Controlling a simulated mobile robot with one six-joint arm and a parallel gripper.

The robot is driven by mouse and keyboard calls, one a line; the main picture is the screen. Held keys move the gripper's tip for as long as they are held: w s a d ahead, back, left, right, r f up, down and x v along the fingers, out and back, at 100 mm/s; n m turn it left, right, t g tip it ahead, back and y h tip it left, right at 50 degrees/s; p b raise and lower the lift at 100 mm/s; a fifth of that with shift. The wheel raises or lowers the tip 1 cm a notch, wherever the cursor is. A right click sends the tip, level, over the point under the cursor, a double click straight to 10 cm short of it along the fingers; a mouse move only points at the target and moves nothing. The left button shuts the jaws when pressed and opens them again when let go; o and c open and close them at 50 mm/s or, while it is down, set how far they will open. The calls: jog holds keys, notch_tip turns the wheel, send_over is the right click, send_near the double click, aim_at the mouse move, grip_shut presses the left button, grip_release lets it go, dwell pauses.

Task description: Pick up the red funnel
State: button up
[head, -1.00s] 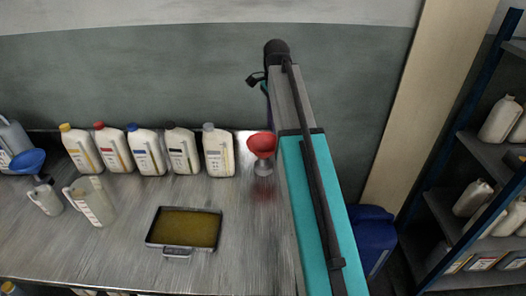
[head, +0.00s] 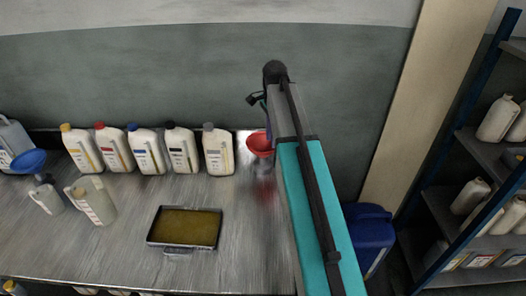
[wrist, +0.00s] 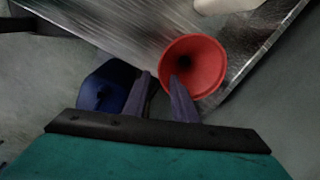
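The red funnel (head: 259,146) stands at the right end of the metal table, on a small grey support (head: 263,167), with my arm covering its right side. In the wrist view the funnel (wrist: 205,58) shows its wide mouth and dark centre hole. My gripper (wrist: 160,84) has its two fingers apart with a gap between them. The right finger overlaps the funnel's lower left rim in the picture; I cannot tell whether it touches. The left finger is clear of the funnel. My gripper is hidden behind my arm in the head view.
Several white bottles (head: 182,152) stand in a row left of the funnel. A tray of oil (head: 186,227) lies in front. A blue funnel (head: 28,161) is at the far left. A blue canister (head: 368,236) stands on the floor right of the table, near shelves (head: 470,160).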

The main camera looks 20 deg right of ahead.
jog(key=shift+a+f+p, duration=0.15)
jog(key=shift+f+p, duration=0.9)
jog(key=shift+f, duration=1.55)
grip_shut()
